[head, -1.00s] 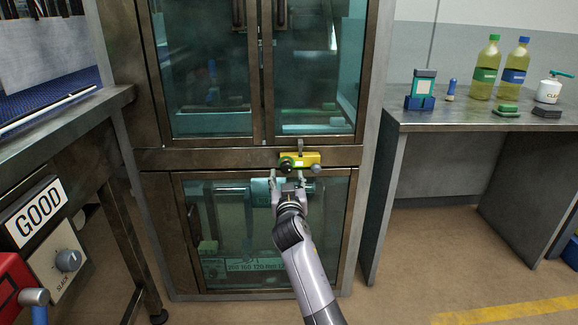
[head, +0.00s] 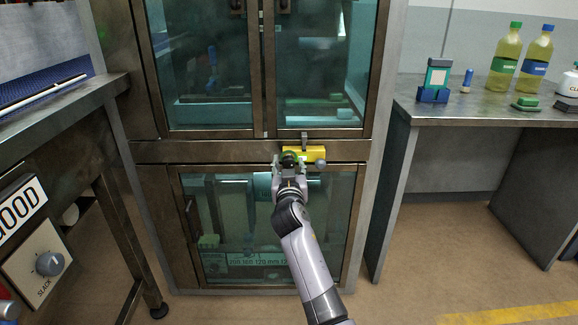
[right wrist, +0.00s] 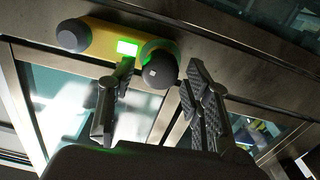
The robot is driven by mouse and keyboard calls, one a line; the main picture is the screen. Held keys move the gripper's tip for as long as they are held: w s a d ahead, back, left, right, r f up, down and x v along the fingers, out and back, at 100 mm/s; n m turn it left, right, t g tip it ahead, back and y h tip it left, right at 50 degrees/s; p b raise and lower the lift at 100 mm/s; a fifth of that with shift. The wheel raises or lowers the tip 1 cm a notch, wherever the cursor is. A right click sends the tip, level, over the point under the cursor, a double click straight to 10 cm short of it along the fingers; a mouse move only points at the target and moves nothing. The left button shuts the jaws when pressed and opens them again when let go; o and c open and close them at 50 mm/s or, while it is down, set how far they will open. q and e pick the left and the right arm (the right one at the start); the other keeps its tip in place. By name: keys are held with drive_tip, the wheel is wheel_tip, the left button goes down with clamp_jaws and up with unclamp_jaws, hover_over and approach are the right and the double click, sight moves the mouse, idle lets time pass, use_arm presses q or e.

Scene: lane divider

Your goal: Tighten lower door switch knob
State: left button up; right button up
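The yellow door switch (head: 304,153) sits on the steel rail just above the lower glass door (head: 320,220). Its black round knob with a green ring (right wrist: 158,72) shows in the right wrist view, beside a lit green display (right wrist: 127,47). My right gripper (head: 289,162) is at the switch's left end in the head view. In the right wrist view its two fingers (right wrist: 160,78) are spread, with the knob between their tips and small gaps showing on both sides. The gripper partly hides the knob in the head view. My left gripper is not in view.
A dark grey knob (right wrist: 73,35) sits at the switch's other end. Upper glass doors (head: 320,75) are above. A bench with bottles (head: 507,62) stands right; a bench with a GOOD sign (head: 20,215) and slack dial (head: 49,263) stands left. Floor between is free.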

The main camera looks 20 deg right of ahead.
drive_tip(key=c, duration=0.9)
drive_tip(key=shift+n, duration=0.8)
drive_tip(key=o, duration=1.1)
drive_tip(key=shift+r, duration=0.1)
wheel_tip(320, 180, up, 10)
drive_tip(key=shift+f, duration=0.1)
